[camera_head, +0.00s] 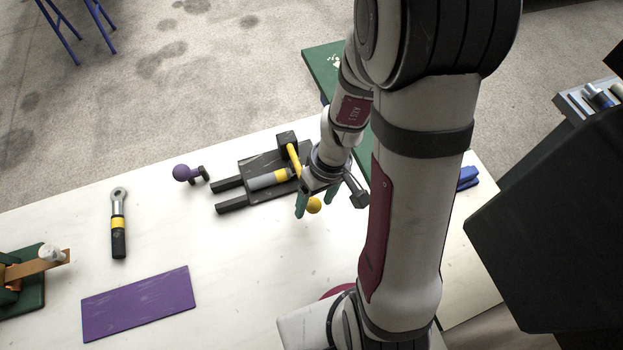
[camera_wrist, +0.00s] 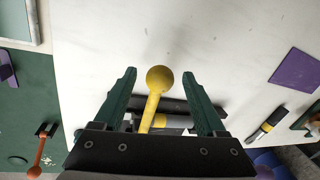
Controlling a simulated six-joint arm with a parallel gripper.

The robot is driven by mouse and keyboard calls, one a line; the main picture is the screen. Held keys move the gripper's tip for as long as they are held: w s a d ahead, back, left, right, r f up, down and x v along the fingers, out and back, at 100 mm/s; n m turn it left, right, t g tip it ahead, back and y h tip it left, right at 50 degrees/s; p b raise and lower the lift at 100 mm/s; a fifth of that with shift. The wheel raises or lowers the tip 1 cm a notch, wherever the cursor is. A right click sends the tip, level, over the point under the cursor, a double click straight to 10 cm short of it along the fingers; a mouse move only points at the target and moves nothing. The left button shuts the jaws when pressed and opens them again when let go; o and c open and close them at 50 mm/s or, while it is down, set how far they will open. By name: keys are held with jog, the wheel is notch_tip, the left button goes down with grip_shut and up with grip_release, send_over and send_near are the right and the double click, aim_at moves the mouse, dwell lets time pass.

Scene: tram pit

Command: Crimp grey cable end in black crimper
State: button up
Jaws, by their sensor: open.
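The black crimper (camera_head: 228,184) lies on the white table, with two dark bars pointing left. A grey cylinder with a yellow band (camera_head: 262,181), apparently the grey cable end, lies along it; how deep it sits is hidden. The crimper's yellow lever ends in a ball knob (camera_head: 313,205), also seen in the wrist view (camera_wrist: 160,78). My gripper (camera_head: 315,202) is open over the lever. In the wrist view its green fingers (camera_wrist: 159,75) stand on either side of the knob, with gaps on both sides. My wrist hides the crimper's right part.
A purple ball knob (camera_head: 181,172) stands left of the crimper. A wrench-like tool with a yellow band (camera_head: 118,222) and a purple mat (camera_head: 138,303) lie farther left. A green fixture (camera_head: 30,290) is at the left edge. The table between them is clear.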

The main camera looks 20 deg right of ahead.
grip_shut()
dwell(0.3)
dwell(1.1)
